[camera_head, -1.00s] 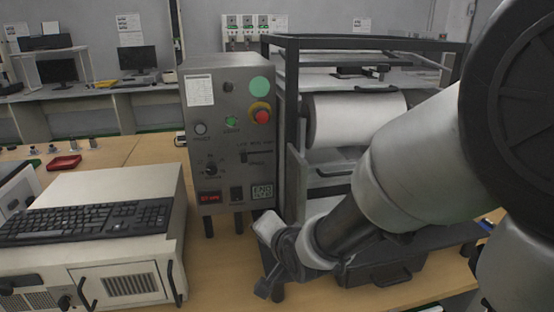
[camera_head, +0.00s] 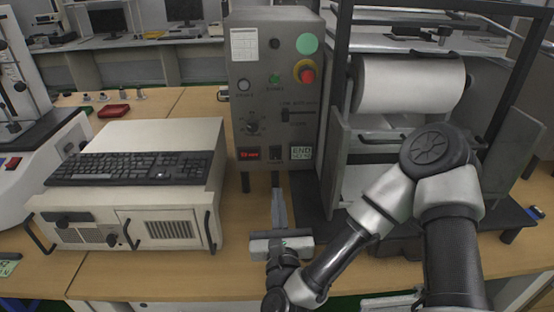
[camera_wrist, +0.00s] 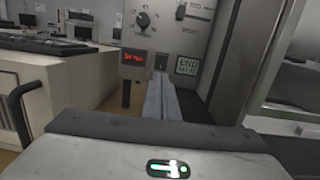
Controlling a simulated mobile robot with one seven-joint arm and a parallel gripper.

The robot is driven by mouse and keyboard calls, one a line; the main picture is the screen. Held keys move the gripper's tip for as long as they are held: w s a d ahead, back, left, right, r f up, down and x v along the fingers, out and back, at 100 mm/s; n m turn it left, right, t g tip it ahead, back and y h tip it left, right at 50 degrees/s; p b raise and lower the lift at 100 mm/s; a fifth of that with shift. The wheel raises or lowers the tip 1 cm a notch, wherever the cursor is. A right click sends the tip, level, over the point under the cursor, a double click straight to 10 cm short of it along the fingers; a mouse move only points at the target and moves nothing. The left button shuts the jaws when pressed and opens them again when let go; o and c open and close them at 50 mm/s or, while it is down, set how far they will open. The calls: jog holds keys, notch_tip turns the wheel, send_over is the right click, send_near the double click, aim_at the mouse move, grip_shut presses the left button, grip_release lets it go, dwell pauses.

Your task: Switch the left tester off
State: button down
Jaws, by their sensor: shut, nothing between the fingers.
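A grey tester control box (camera_head: 247,98) stands on the wooden bench, with a roller machine to its right. It has a red emergency button, a green button, a dark knob (camera_head: 253,126), a lit red display (camera_head: 248,155), a small black switch (camera_head: 276,152) and a green END label (camera_head: 300,152). In the wrist view the switch (camera_wrist: 161,62) is between the display and the label. My gripper (camera_head: 278,192) is shut and empty, pointing at the box just below the switch. Its fingertips (camera_wrist: 158,84) look close below it; contact cannot be told. The switch position is too small to read.
A beige computer case (camera_head: 150,215) with a black keyboard (camera_head: 130,168) is left of the box. The roller machine's dark frame (camera_head: 345,60) and white roll (camera_head: 410,84) stand right. Another white device (camera_head: 50,145) is at the far left. Bare bench lies below the box.

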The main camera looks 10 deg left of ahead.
aim_at(276, 150)
jog(key=shift+d+m, duration=0.15)
jog(key=shift+m, duration=0.15)
jog(key=x, duration=1.4)
jog(key=r+p, duration=0.1)
jog(key=g+p, duration=0.1)
jog(key=shift+w+r+h+p, duration=0.3)
jog(key=shift+w+r, duration=0.1)
jog(key=shift+r+g+p, duration=0.1)
jog(key=shift+g+p, duration=0.5)
jog(key=shift+p, duration=0.05)
jog(key=shift+w+f+b, duration=0.1)
jog(key=shift+f+b, duration=0.35)
jog(key=shift+b, duration=0.05)
jog(key=shift+r, duration=0.1)
